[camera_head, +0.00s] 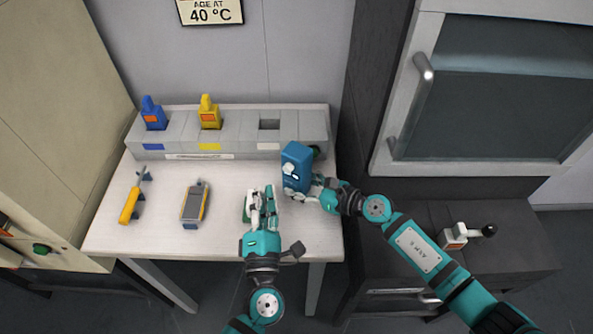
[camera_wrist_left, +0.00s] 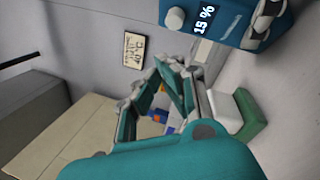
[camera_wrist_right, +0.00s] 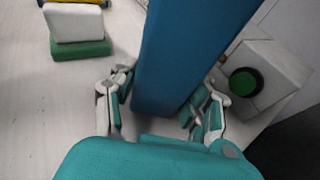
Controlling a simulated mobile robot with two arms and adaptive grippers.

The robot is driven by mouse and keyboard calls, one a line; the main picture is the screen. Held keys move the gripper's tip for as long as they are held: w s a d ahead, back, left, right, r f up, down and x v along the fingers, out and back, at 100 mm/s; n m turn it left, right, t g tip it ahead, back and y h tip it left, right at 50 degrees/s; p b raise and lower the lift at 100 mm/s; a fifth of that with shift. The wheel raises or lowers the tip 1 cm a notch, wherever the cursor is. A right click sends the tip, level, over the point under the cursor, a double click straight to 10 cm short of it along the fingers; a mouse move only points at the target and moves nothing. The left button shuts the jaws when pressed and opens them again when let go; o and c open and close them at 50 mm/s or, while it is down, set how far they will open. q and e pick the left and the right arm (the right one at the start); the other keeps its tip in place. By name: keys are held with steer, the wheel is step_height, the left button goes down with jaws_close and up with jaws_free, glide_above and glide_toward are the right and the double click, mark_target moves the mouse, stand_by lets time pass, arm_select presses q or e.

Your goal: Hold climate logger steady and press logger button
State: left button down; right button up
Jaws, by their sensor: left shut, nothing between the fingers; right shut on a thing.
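The climate logger (camera_head: 297,160) is a blue box standing upright near the right end of the table. Its front carries a pale round button and a display. In the left wrist view the logger (camera_wrist_left: 238,22) shows "15 %" beside the white button (camera_wrist_left: 175,18). My right gripper (camera_head: 312,190) is shut on the logger from the right, low on its body; the right wrist view shows the logger (camera_wrist_right: 188,60) between the fingers. My left gripper (camera_head: 267,192) is shut and empty, just left of the logger, apart from the button.
A grey rack (camera_head: 235,145) at the back holds a blue piece (camera_head: 153,115) and a yellow piece (camera_head: 209,114). A green-and-white block (camera_wrist_right: 78,35) lies beside my left gripper. A green button (camera_wrist_right: 243,85) sits behind the logger. A handheld meter (camera_head: 195,204) and yellow tool (camera_head: 130,205) lie left.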

arm_select(q)
steer(key=shift+s+a, duration=0.55)
steer(key=shift+s, duration=0.25)
arm_select(e)
steer(key=o, duration=0.9)
steer(key=shift+o, duration=0.2)
steer(key=shift+d, duration=0.1)
steer(key=v, duration=1.2)
steer(key=shift+s, duration=0.1)
arm_select(q)
steer(key=shift+s+f, duration=0.1)
